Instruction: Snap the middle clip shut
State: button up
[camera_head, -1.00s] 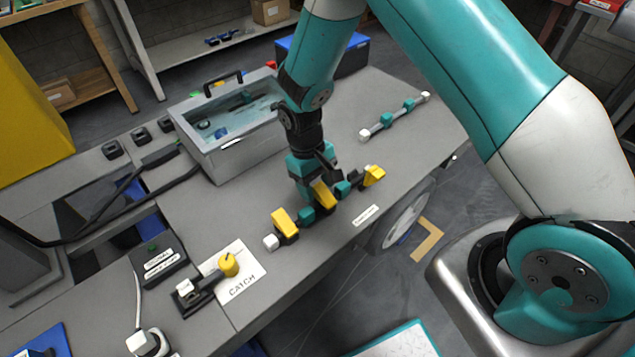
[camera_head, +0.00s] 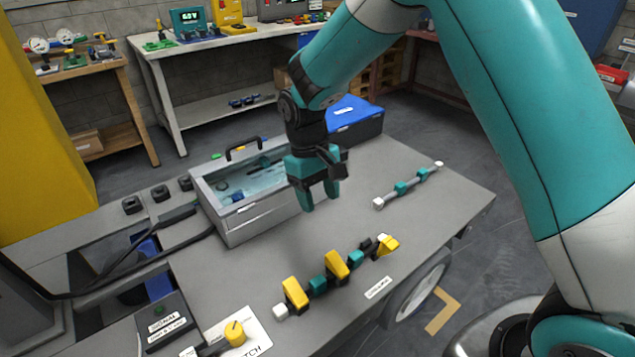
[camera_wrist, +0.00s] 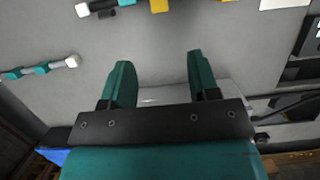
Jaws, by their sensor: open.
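A row of teal, black and white parts with three yellow clips lies near the front edge of the bench. The middle clip (camera_head: 337,266) has its yellow lever standing slanted, much like the left clip (camera_head: 295,292). The right clip (camera_head: 389,245) sits lower and at a different angle beside a white end piece. I cannot tell for certain whether the middle clip is latched. My gripper (camera_head: 320,200) is open and empty, above the bench behind the row, apart from the clips. In the wrist view its fingers (camera_wrist: 161,62) are spread; yellow parts show only at the top edge.
A grey case with a clear lid (camera_head: 245,190) stands behind left of my gripper. A teal and white rod (camera_head: 408,186) lies to the right, and a blue-topped box (camera_head: 352,115) stands behind. A yellow knob (camera_head: 235,333) is at front left. Bare bench lies between gripper and row.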

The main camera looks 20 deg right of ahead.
jog(key=shift+v, duration=1.2)
jog(key=s+a+r+n+t+y+p, duration=0.15)
jog(key=s+r+p, duration=0.25)
jog(key=s+r, duration=0.7)
jog(key=s+a+r+n+t+y+p, duration=0.1)
jog(key=s+r+n+y+p, duration=0.1)
jog(key=s+r, duration=0.8)
jog(key=s+y+p, duration=0.1)
jog(key=s, duration=0.2)
jog(key=shift+y, duration=0.35)
jog(key=shift+a, duration=0.1)
